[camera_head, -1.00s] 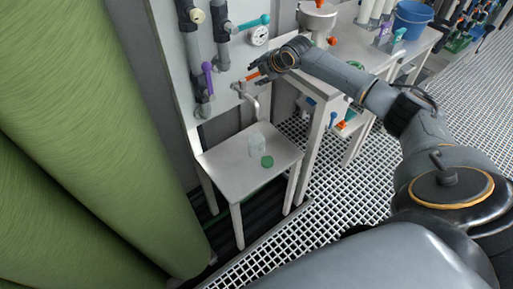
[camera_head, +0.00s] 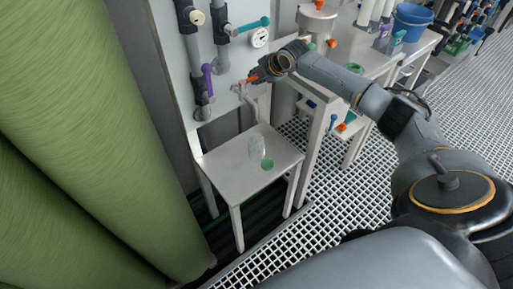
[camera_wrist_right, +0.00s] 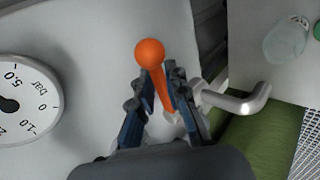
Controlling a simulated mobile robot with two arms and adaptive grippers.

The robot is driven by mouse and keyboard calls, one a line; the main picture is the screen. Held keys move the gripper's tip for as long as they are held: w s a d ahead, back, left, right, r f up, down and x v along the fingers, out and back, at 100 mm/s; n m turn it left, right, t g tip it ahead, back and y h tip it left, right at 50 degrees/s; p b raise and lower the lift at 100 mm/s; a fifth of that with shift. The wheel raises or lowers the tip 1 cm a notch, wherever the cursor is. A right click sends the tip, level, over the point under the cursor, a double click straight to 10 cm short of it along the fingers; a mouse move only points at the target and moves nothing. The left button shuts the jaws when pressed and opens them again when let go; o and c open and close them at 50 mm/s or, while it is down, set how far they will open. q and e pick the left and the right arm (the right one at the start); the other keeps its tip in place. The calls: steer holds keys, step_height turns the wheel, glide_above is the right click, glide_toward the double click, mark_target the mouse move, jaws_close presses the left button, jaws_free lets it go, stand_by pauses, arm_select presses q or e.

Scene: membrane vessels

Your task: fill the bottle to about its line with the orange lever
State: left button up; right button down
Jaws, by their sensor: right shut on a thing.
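The orange lever (camera_head: 250,80) sits on the tap on the white wall panel. In the wrist view its orange ball (camera_wrist_right: 150,52) and stem stand between the fingers of my right gripper (camera_wrist_right: 158,92). My right gripper (camera_head: 259,75) is shut on the lever. The clear bottle (camera_head: 257,147) stands upright on the small white table, around below the tap's curved spout (camera_head: 254,104). It also shows at the upper right of the wrist view (camera_wrist_right: 286,43). Its line and fill level are too small to tell. My left gripper is out of view.
A green cap (camera_head: 267,164) lies beside the bottle on the white table (camera_head: 228,170). A pressure gauge (camera_head: 260,38), a purple lever (camera_head: 207,78) and a teal lever (camera_head: 254,23) are on the panel. A bench with a blue bucket (camera_head: 412,22) stands at the right.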

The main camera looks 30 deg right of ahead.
steer(key=shift+s+a+r+m+h+p, duration=0.15)
steer(key=shift+s+m+h+p, duration=0.3)
steer(key=shift+p, duration=1.2)
steer(key=m+h+p, duration=0.1)
steer(key=s+m+h+p, duration=0.1)
steer(key=m, duration=0.1)
steer(key=m+h+p, duration=0.1)
steer(key=shift+s+a+f+m+g+p, duration=0.1)
steer(key=shift+s+f+m+g+p, duration=0.2)
steer(key=shift+g, duration=0.1)
stand_by(5.5)
